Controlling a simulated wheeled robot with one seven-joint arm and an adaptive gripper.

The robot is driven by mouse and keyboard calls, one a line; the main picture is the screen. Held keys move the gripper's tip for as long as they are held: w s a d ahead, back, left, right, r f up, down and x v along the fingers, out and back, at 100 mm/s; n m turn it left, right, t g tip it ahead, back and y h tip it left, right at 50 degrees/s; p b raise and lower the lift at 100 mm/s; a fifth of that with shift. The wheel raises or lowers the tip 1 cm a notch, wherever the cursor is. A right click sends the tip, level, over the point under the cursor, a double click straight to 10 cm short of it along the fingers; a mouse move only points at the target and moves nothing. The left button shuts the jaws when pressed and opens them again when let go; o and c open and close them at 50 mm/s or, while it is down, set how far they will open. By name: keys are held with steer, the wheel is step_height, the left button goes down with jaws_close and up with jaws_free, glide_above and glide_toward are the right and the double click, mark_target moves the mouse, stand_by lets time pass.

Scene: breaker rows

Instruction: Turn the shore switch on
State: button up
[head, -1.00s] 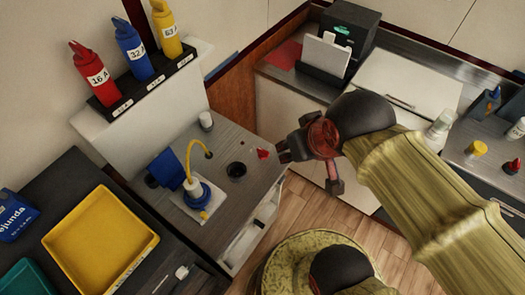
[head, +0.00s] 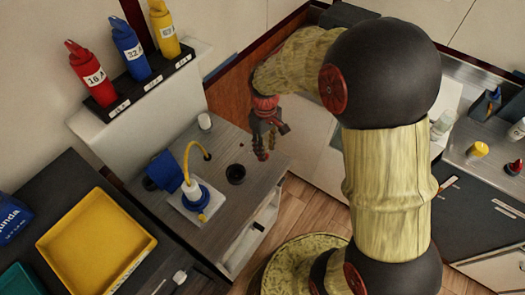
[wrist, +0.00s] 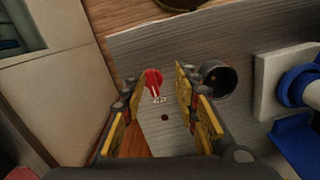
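My gripper (head: 262,145) is open and points down at the right edge of the grey cabinet top (head: 222,155). In the wrist view its two yellow-padded fingers (wrist: 161,92) stand on either side of a small red-headed piece (wrist: 153,82) with pale prongs, lying on the top. Contact between fingers and piece cannot be told. A black round cup-like socket (wrist: 217,78) is just right of the fingers; it also shows in the head view (head: 236,173). I see no readable shore label, so which part is the shore switch is unclear.
A blue plug (head: 194,194) with a yellow cable (head: 187,155) sits on a white plate left of the socket. A yellow tray (head: 95,245) and a rack of red, blue and yellow handles (head: 140,80) are farther left.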

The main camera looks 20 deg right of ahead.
steer(key=w+n, duration=0.1)
steer(key=w+r, duration=0.1)
steer(key=w, duration=0.1)
steer(key=shift+w+n+t, duration=0.25)
steer(key=shift+n+t, duration=0.15)
steer(key=shift+s, duration=0.1)
steer(key=shift+f+n, duration=0.15)
steer(key=shift+n, duration=0.15)
step_height(320, 180, down, 7)
steer(key=shift+f+b, duration=0.2)
steer(key=shift+b, duration=0.75)
steer(key=shift+c, duration=1.2)
jaws_close()
